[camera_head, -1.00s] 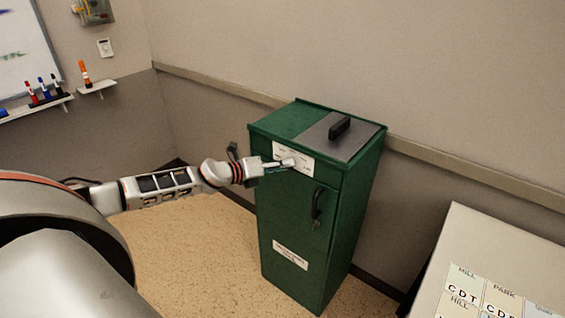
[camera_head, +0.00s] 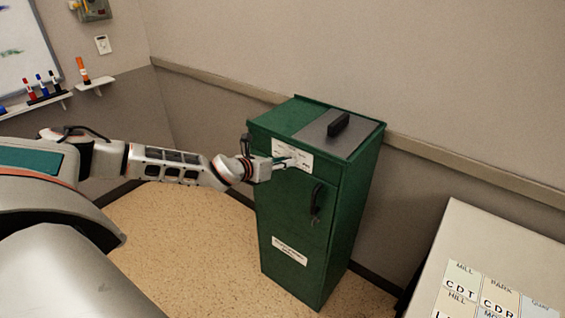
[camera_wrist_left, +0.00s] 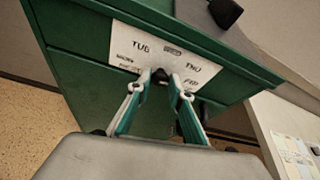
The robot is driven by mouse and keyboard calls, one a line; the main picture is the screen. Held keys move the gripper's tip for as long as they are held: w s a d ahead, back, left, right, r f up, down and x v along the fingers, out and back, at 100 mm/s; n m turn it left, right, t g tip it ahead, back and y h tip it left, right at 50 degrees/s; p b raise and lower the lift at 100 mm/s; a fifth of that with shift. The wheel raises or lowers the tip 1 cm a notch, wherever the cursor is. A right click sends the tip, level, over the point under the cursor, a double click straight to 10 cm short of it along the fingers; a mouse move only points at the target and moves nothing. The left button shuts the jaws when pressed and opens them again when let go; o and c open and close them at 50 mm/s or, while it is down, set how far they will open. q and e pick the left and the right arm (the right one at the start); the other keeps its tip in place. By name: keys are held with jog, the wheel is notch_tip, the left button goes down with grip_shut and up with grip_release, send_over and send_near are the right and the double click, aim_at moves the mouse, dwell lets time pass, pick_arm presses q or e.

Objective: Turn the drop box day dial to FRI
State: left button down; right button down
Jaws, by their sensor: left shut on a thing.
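The green drop box (camera_head: 290,217) stands on the floor against the wall. A white day plate (camera_head: 304,160) is on the upper part of its front. My left gripper (camera_head: 284,161) reaches in from the left to this plate. In the left wrist view its fingertips are shut on the small dark dial knob (camera_wrist_left: 160,75). The fingers hide most of the knob, so I cannot tell which day it points to. My right gripper is not in view.
A black handle (camera_head: 339,124) is on the box lid and a dark door handle (camera_head: 317,203) on its front. A pale table with lettered cards (camera_head: 464,285) is at the lower right. Marker shelves (camera_head: 37,101) are on the left wall. The floor left of the box is open.

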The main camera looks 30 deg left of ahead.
pick_arm(q)
jog(key=shift+d+m+y, duration=0.1)
jog(key=shift+m+y, duration=0.4)
jog(key=shift+m, duration=0.2)
jog(key=c, duration=1.8)
grip_release()
jog(key=shift+w, duration=0.1)
jog(key=v, duration=1.2)
jog(key=shift+d, duration=0.15)
